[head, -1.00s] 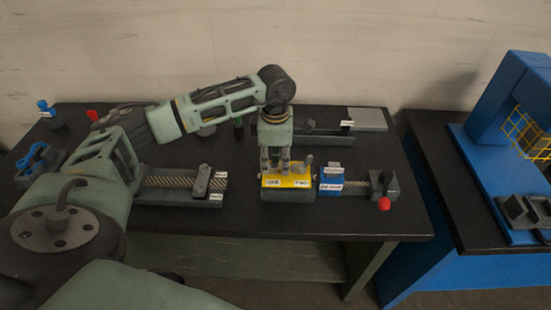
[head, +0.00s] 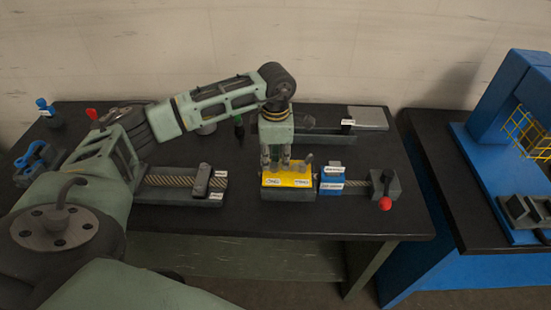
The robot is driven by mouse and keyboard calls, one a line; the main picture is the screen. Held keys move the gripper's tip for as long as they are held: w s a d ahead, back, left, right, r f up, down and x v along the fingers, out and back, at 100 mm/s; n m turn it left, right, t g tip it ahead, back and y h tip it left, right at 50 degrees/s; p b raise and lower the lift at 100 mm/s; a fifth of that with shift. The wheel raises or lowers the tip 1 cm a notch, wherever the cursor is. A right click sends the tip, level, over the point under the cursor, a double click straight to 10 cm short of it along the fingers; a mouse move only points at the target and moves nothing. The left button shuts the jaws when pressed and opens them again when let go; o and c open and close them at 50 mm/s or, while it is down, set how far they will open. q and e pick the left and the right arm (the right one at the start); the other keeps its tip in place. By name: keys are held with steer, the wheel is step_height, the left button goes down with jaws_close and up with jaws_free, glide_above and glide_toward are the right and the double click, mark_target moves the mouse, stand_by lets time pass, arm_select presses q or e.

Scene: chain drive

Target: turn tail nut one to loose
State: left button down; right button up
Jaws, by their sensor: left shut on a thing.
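The yellow-topped block (head: 289,176) stands on the black bench, with one white label at its left front and another at its right front. In the 1-second-old view these read ONE and TWO. A grey nut or knob (head: 308,160) sticks up at the right of the block. My left gripper (head: 275,164) points straight down over the block's left part, above the ONE label. Its fingers are shut on tail nut one, which the fingers hide almost wholly. My right gripper is not in view.
A blue block (head: 332,180) sits right of the yellow one, on a screw with a red-knobbed end (head: 385,203). A chain track with a grey slider (head: 203,180) lies left. A grey plate (head: 367,118) is behind. A blue machine (head: 515,130) stands far right.

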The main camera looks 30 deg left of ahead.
arm_select(q)
steer(key=n, duration=0.1)
steer(key=n+b, duration=0.2)
steer(key=shift+s+d+f, duration=0.15)
steer(key=shift+f, duration=0.1)
steer(key=n+b, duration=0.2)
steer(key=n, duration=0.3)
steer(key=shift+n, duration=0.4)
steer(key=n+b, duration=0.1)
steer(key=n, duration=0.3)
steer(key=shift+r+n, duration=0.1)
steer(key=shift+n, duration=0.2)
steer(key=n, duration=0.4)
steer(key=shift+a+r+n+b, duration=0.1)
steer(key=shift+a+n+b, duration=0.15)
steer(key=shift+n+b, duration=0.1)
steer(key=n, duration=0.5)
steer(key=shift+s+r, duration=0.1)
steer(key=shift+s, duration=0.05)
steer(key=n, duration=0.6)
steer(key=shift+a+r, duration=0.1)
steer(key=n, duration=0.4)
steer(key=shift+s+r+p, duration=0.1)
steer(key=shift+p, duration=0.3)
steer(key=shift+n+p, duration=0.4)
steer(key=shift+n, duration=1.95)
